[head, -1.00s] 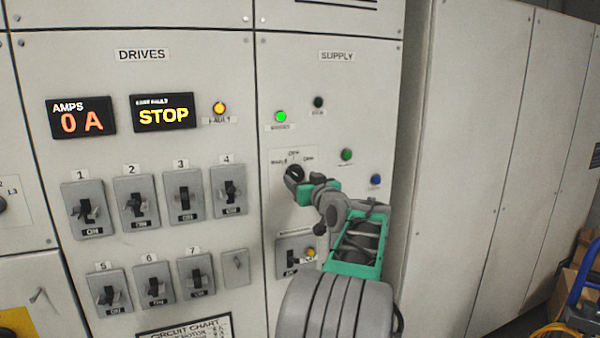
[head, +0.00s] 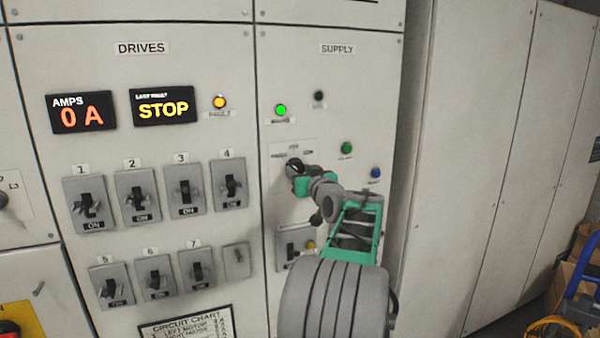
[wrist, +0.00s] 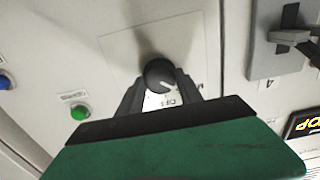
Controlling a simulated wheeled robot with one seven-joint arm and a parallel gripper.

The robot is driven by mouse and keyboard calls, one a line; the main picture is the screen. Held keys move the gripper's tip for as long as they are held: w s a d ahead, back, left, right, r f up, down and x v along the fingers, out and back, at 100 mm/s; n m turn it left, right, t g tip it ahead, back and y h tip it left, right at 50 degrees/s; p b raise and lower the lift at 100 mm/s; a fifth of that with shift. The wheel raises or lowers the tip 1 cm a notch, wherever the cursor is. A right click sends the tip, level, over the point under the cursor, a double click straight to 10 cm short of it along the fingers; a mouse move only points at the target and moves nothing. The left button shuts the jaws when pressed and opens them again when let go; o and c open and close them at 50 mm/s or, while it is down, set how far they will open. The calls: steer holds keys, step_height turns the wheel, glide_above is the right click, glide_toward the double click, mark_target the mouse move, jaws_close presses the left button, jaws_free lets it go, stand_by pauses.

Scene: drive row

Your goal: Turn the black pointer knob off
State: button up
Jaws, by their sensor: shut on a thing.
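The black pointer knob (wrist: 160,74) sits on a pale plate on the supply panel. In the wrist view, which is upside down, its white line points down and slightly right, toward a small label (wrist: 176,99) that looks like OFF. My gripper (wrist: 160,86) is shut on the knob, with one dark finger on each side of it. In the head view the knob (head: 293,165) is partly hidden by my gripper (head: 296,171), and its pointer cannot be read there.
A lit green lamp (head: 281,110) and a dark lamp (head: 318,96) are above the knob. Green (head: 347,148) and blue (head: 376,173) buttons lie to its right. Switch 4 (head: 229,187) is close on the left, and a grey switch (head: 295,247) is below.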

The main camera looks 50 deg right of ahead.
steer(key=shift+c, duration=1.2)
steer(key=shift+m, duration=0.3)
steer(key=m+b, duration=0.1)
steer(key=m, duration=0.2)
steer(key=shift+b, duration=0.4)
steer(key=m, duration=0.6)
steer(key=shift+r, duration=0.1)
steer(key=o, duration=1.4)
steer(key=shift+c, duration=0.2)
steer(key=shift+s, duration=0.1)
